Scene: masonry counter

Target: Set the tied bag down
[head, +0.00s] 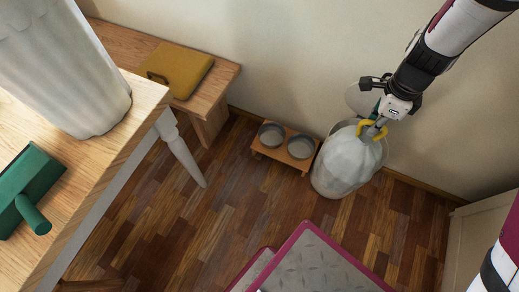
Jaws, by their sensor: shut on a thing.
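The tied bag (346,166) is whitish and rounded, with a yellow tie (371,131) at its top. My gripper (376,122) comes from the upper right and is shut on the bag's tied top. The bag hangs upright below it, in front of the wall and just right of a small feeder stand. Its lower end shows over the wooden floor (225,230). I cannot tell whether it touches the floor.
The feeder stand (256,150) holds two grey bowls (300,147). A wooden bench (222,82) bears a mustard cushion (180,69). A table (95,160) at left holds a large pale container (65,70) and a green tool (30,185). Floor is clear in the middle.

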